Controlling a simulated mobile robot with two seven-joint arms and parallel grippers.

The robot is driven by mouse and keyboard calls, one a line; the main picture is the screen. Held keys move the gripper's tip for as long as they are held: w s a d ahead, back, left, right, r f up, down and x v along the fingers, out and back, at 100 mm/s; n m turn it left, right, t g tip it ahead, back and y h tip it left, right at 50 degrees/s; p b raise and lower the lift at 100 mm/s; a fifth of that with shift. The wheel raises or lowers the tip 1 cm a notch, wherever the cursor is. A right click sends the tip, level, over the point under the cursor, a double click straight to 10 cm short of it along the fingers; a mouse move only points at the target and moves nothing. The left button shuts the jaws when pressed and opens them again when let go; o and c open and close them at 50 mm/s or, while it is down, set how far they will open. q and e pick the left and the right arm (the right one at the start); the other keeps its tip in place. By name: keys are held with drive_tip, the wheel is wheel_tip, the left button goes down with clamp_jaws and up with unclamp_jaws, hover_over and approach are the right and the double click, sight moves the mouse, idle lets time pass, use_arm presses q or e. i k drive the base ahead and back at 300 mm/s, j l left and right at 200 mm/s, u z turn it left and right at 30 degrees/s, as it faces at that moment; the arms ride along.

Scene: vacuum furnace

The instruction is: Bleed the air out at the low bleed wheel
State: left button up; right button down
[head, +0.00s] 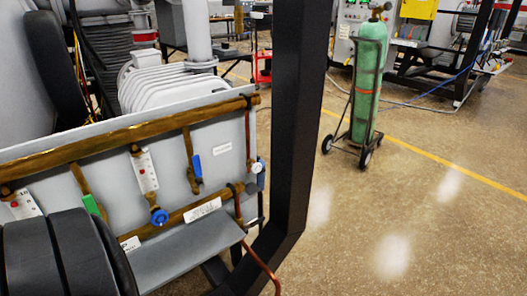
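A brass pipe manifold (120,130) runs along a grey panel at the left of the head view. A small white round knob (257,167) is at the panel's right end. No label readably names the bleed wheel. Neither of my grippers shows in this view.
Large dark rounded bodies (62,258) cover the panel's lower left. A thick black post (297,110) stands right of the panel. A green gas cylinder (368,75) on a wheeled cart stands beyond it. The floor at the right front is clear.

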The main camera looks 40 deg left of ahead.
sight(256, 168)
drive_tip(key=i+l+u, duration=0.1)
drive_tip(key=i+u, duration=0.3)
drive_tip(key=i+l+u, duration=0.15)
drive_tip(key=u, duration=0.2)
drive_tip(key=i+l+u, duration=0.75)
drive_tip(key=k+j, duration=0.1)
